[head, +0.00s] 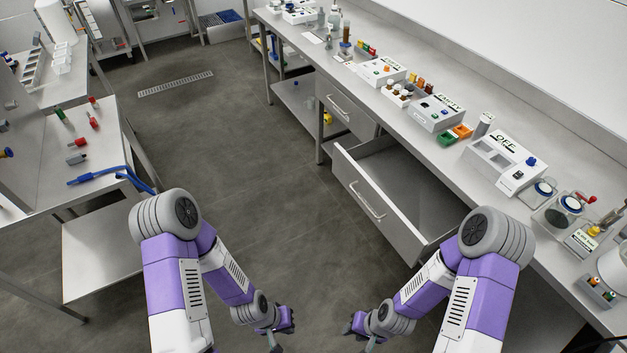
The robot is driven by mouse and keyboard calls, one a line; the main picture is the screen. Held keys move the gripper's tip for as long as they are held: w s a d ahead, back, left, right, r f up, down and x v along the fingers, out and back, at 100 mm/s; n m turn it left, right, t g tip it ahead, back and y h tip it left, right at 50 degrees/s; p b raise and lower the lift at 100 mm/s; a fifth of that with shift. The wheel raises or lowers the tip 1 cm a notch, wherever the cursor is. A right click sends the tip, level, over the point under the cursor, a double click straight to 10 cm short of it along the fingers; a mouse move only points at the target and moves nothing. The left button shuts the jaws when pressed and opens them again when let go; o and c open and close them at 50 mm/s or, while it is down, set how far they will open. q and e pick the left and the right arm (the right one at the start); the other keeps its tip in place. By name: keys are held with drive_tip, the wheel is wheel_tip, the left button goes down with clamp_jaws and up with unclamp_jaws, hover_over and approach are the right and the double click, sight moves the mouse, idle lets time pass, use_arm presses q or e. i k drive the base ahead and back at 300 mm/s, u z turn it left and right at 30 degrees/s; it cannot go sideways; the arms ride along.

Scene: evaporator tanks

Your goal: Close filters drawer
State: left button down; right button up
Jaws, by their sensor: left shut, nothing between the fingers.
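A grey metal drawer (372,207) under the right-hand bench is pulled out, and its inside looks empty where I can see it. It has a bar handle (367,202) on its front. I cannot read a label on it; my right arm hides its near end. Another drawer (346,103) further along the bench is shut. My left gripper (275,343) is shut and empty at the bottom edge, well away from the open drawer. My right gripper (369,345) is at the bottom edge, in front of the drawer and apart from it; its fingers are mostly cut off.
The steel bench (455,150) carries labelled boxes, jars and a white unit (500,160). A side table (85,190) at left holds tools and a blue hose-like item (97,175). The grey floor (240,150) between them is clear, with a drain grate (175,84).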

sight(413, 209)
drive_tip(key=u, duration=0.15)
drive_tip(key=i, duration=0.55)
drive_tip(key=z, duration=1.35)
drive_tip(key=i, duration=0.5)
